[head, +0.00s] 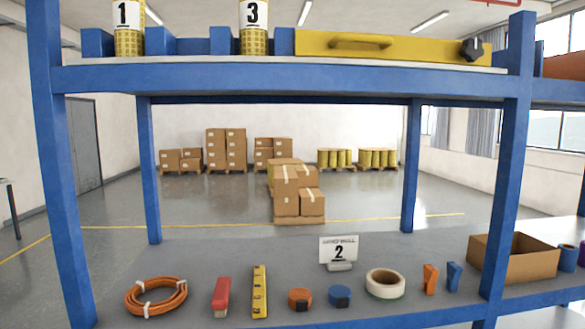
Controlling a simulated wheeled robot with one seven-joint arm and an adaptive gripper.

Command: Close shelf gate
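The shelf gate (420,50) is a yellow bar along the right part of the blue rack's upper shelf (270,80). It has a yellow handle (362,41) near its left end and a black knob (472,51) at its right end, near the right front post. Left of the gate, two yellow mesh rolls labelled 1 (128,40) and 3 (254,40) stand among blue blocks (180,42). I cannot tell whether the gate is latched. My gripper is not in view.
The lower shelf (210,255) holds an orange cable coil (157,298), a level (259,290), tape (385,283), a number 2 sign (339,250) and an open cardboard box (512,262). Blue posts frame the rack. Stacked boxes (297,190) stand on the floor behind.

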